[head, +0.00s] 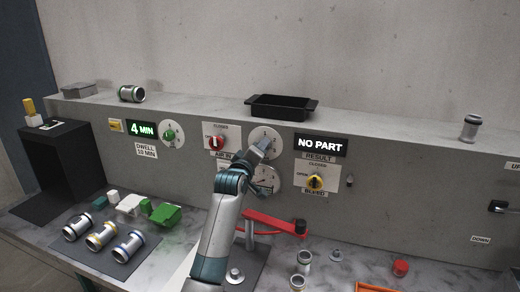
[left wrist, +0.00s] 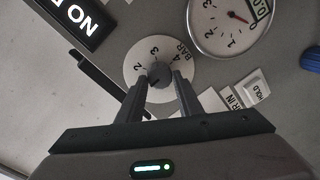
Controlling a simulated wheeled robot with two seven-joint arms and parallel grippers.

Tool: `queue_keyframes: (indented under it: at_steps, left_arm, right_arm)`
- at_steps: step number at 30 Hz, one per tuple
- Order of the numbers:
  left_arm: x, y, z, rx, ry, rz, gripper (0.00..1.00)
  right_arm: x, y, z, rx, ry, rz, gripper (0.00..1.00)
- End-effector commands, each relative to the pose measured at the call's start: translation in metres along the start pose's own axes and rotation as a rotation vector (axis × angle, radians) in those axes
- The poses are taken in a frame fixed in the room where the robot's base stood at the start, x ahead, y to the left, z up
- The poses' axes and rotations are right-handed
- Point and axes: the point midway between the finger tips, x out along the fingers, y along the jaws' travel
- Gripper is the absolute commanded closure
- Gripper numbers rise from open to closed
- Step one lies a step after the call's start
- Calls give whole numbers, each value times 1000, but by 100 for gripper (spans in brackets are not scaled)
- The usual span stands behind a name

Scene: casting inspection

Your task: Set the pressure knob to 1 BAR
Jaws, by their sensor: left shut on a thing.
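My left gripper (left wrist: 159,86) is shut on the knob, one finger on each side. Which mark the knob points to is hidden or too small to tell. In the head view the dial (head: 268,131) is on the grey panel, partly behind my left gripper (head: 259,148). A round gauge (left wrist: 222,30) with a red needle and a small digital readout sits beside the dial. My right gripper is out of view.
The red AIR IN knob (head: 216,143) is left. A red clamp arm (head: 272,222) stands on the bench below. A black tray (head: 281,107) is on the ledge.

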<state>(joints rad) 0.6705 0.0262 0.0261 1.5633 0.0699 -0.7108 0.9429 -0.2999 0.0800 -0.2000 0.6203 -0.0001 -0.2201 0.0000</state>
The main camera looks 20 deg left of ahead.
Motion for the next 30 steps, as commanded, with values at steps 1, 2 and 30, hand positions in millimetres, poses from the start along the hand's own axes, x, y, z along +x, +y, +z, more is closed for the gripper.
queue_keyframes:
  at_steps: [1, 2, 30]
  left_arm:
    - [0, 0, -2, -3, 2, 1, 90]
    - [0, 0, -2, -4, 2, 1, 90]
    - [-12, -1, 1, -2, 1, 1, 49]
  right_arm:
    - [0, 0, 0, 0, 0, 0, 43]
    - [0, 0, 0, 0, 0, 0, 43]
    - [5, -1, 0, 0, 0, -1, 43]
